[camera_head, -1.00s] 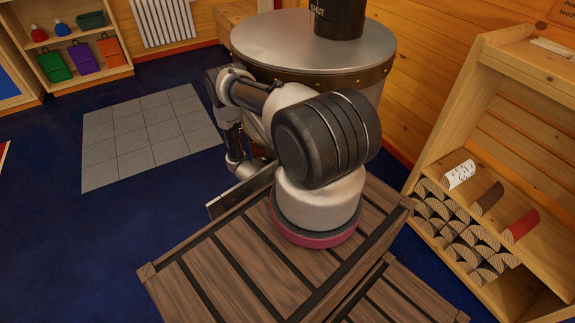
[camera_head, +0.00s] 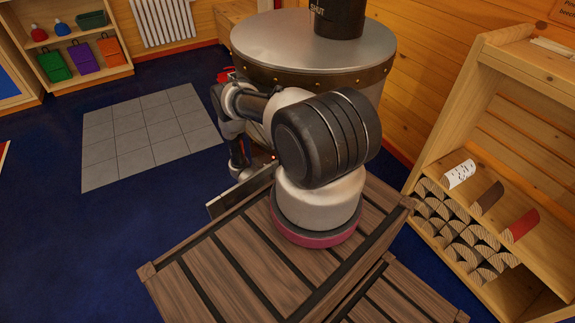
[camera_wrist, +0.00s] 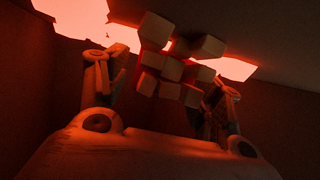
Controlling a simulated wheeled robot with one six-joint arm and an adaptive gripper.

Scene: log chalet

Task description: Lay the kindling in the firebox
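The kindling (camera_wrist: 180,65) shows end-on in the wrist view as a tilted block of several squared sticks. My gripper (camera_wrist: 168,82) has one finger on each side of it and appears shut on it; exact finger contact is dark. Bright orange-red embers (camera_wrist: 85,15) glow beyond the sticks, and dark walls of the firebox (camera_wrist: 30,80) surround the gripper. In the head view the round stove (camera_head: 300,45) with a grey metal top stands behind my arm. My arm hides the firebox opening, gripper and kindling there.
A wooden rack (camera_head: 455,120) with split logs (camera_head: 455,230) is at the right. Grey floor tiles (camera_head: 150,130) and blue carpet (camera_head: 100,240) lie clear at the left.

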